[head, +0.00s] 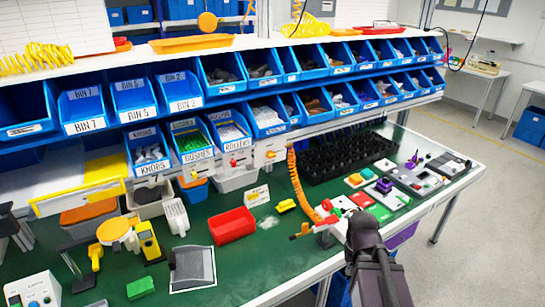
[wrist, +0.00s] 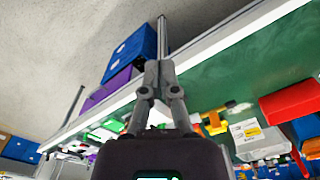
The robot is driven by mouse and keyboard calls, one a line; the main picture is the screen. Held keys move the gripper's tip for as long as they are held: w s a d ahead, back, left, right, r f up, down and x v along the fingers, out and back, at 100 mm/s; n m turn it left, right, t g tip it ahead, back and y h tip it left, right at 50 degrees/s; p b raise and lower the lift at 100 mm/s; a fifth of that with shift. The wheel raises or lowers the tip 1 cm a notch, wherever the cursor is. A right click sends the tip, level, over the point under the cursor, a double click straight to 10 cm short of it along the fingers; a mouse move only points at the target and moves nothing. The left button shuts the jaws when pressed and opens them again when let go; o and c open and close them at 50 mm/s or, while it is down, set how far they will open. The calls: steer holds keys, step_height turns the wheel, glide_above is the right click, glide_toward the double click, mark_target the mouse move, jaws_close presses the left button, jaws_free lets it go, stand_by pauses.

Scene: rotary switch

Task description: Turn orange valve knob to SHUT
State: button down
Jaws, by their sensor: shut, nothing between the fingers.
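My gripper (wrist: 158,75) is shut and empty in the wrist view, its two fingertips together above the front edge of the green bench. In the head view its dark body stands at the lower right, and its fingertips are hidden. Just left of it, orange parts (head: 300,231) lie by the end of an orange coiled hose (head: 298,180) at the bench's front edge. I cannot tell which of these is the valve knob, and no SHUT mark is readable. My gripper is apart from them.
The green bench (head: 270,258) holds a red tray (head: 232,226), a black crate (head: 348,155) and several small parts. Blue bins (head: 186,95) line the rack behind. A blue box (wrist: 133,48) stands below the bench.

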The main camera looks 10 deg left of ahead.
steer(key=c, duration=0.7)
jaws_free()
steer(key=shift+w+a, duration=0.1)
steer(key=shift+w, duration=0.05)
steer(key=o, duration=0.5)
steer(key=shift+w+a+f+m+t+y+b, duration=0.15)
steer(key=shift+w+a+f+m+y+b, duration=0.05)
steer(key=shift+w+a, duration=0.2)
steer(key=shift+w+a+f+m+t+y+b, duration=0.2)
steer(key=shift+w+a, duration=0.1)
steer(key=shift+w, duration=0.2)
steer(key=w+a+r+m+t+y+b, duration=0.2)
steer(key=w+a+m+t+y+b, duration=0.45)
steer(key=w+a, duration=0.8)
steer(key=w+a+r+m+t+y+b, duration=0.1)
steer(key=w+r+m+t, duration=0.2)
steer(key=w+m, duration=0.6)
steer(key=w+a+r+m+t+y+b, duration=0.2)
steer(key=w+r+m+t, duration=0.1)
steer(key=w+m, duration=0.7)
steer(key=shift+a+r+m+t, duration=0.35)
steer(key=shift+m+t, duration=0.35)
steer(key=shift+m, duration=0.55)
steer(key=shift+w, duration=0.15)
